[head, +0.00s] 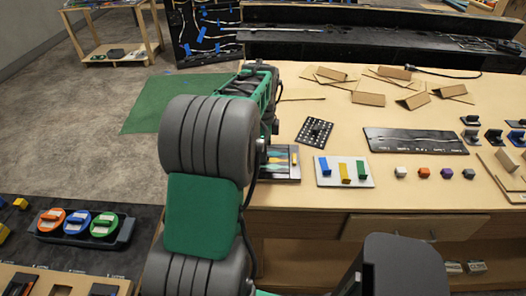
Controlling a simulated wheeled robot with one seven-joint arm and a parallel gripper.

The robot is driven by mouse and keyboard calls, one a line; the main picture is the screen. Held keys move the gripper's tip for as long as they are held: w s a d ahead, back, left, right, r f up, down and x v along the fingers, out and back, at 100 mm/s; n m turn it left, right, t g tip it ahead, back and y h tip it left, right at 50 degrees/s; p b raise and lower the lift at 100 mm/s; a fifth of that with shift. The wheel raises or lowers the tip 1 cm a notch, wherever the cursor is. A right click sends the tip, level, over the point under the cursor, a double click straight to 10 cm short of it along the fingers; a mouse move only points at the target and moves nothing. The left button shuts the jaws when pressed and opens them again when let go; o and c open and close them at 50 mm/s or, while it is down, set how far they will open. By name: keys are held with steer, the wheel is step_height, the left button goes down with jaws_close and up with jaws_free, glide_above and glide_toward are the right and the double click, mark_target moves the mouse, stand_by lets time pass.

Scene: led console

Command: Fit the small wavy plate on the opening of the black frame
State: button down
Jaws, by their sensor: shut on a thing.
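The black frame (283,175) lies on the light wooden table near its front left edge, just right of my arm. Teal, pale and yellow wavy shapes show inside it. My gripper (264,146) is down at the left side of the frame, and its fingertips are mostly hidden behind my thick grey arm joint. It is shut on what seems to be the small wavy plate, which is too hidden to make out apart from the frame. I cannot tell whether the plate touches the opening.
Right of the frame is a white board (344,181) with blue, yellow and green pieces. A black dotted board (314,132) lies behind. A long dark panel (415,141), several small cubes and cardboard pieces (412,101) lie farther right and back.

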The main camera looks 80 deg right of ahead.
steer(key=shift+f, duration=0.1)
stand_by(0.3)
steer(key=c, duration=1.3)
jaws_free()
steer(key=shift+c, duration=0.2)
step_height(320, 180, up, 8)
steer(key=shift+f+b, duration=0.1)
steer(key=shift+b, duration=0.5)
